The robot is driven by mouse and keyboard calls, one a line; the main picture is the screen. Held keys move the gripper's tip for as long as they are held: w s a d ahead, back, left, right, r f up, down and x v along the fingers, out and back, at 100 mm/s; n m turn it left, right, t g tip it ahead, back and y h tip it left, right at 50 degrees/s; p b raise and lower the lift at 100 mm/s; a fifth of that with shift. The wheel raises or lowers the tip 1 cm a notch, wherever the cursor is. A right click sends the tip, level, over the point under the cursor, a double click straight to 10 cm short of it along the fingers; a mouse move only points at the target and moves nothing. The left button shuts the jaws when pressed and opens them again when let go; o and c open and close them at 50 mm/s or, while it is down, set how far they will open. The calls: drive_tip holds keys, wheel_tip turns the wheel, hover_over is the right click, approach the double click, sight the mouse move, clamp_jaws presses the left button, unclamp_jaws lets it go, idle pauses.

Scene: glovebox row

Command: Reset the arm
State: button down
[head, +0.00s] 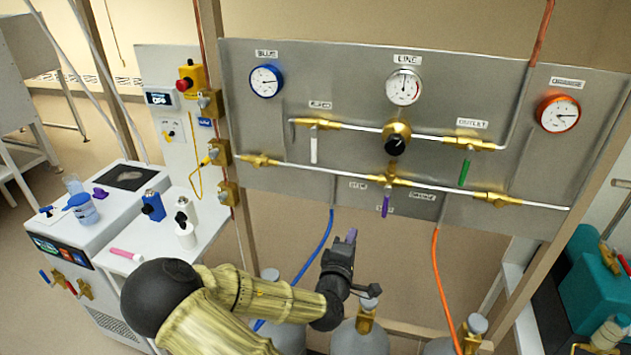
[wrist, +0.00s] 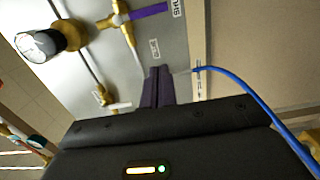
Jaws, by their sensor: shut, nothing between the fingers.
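My arm reaches in from the bottom of the head view. My gripper (head: 351,237) is shut and empty, with its fingers pointing up just below the lower edge of the grey gas panel (head: 330,95). In the wrist view the closed dark fingers of my gripper (wrist: 157,72) stand in front of the panel (wrist: 185,50), near its lower edge. They appear apart from the purple-handled valve (head: 385,206), which also shows in the wrist view (wrist: 150,12).
A blue hose (head: 322,245) hangs left of my gripper and an orange hose (head: 438,275) to its right. Grey cylinders (head: 360,338) stand below. A white bench with bottles (head: 186,235) is at left. A black knob (head: 396,145) and green handle (head: 464,172) are on the panel.

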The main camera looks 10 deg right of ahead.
drive_tip(key=s+f+m+g+y, duration=0.4)
drive_tip(key=s+f+m+g, duration=0.3)
drive_tip(key=f+m+g, duration=0.25)
drive_tip(key=s+a+r+m+g+y, duration=0.2)
drive_tip(key=s+a+r+y, duration=0.3)
drive_tip(key=s+r, duration=0.4)
drive_tip(key=s+g, duration=0.1)
drive_tip(key=s, duration=0.1)
drive_tip(key=shift+s+a, duration=0.3)
drive_tip(key=shift+a, duration=0.05)
drive_tip(key=shift+w+a, duration=0.15)
drive_tip(key=shift+w, duration=0.05)
drive_tip(key=shift+s, duration=0.1)
